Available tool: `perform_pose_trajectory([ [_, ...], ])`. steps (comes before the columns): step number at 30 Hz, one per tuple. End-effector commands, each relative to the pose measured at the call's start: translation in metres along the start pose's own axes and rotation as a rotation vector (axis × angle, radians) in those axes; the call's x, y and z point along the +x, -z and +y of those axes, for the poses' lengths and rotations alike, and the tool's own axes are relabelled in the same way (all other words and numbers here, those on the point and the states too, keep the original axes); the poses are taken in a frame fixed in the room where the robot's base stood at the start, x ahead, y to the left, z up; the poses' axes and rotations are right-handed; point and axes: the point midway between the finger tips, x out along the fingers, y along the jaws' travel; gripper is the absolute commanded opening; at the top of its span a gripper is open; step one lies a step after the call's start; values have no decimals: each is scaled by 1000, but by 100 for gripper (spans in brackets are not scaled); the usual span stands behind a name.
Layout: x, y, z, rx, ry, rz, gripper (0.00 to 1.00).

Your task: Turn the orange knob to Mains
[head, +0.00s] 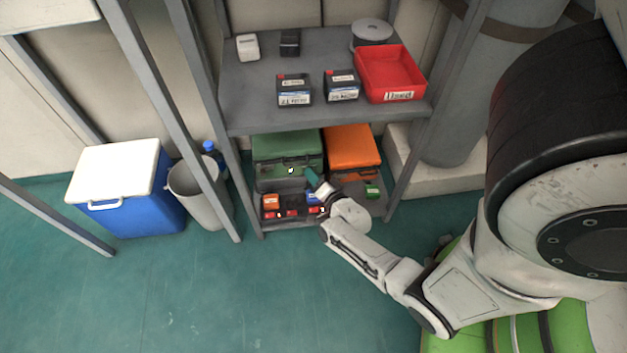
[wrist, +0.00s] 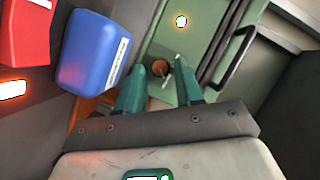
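The orange knob (wrist: 160,67) shows in the wrist view as a small, dark orange disc on the face of a green case (wrist: 205,50). Thin pale marks lie close to it; no Mains label is readable. My gripper (wrist: 160,65) has its two teal fingers apart, with the knob between or just beyond the tips; contact cannot be made out. In the head view the green case (head: 287,146) stands on the lower shelf, and my gripper (head: 311,177) is at its lower right front. The knob cannot be made out there.
A lit lamp (wrist: 181,21) and a dark handle (wrist: 236,58) are on the case. A blue box (wrist: 95,50) and a red box (wrist: 25,32) lie left of my fingers. An orange case (head: 350,147) stands to the right. Shelf posts (head: 410,150) flank the space.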

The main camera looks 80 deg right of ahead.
Motion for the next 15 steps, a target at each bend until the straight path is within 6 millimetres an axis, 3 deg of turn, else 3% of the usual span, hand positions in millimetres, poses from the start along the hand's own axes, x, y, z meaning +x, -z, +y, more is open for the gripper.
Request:
perform_pose_trajectory([
  [12,8,1,0,0,-1,1,36],
  [15,8,1,0,0,-1,1,28],
])
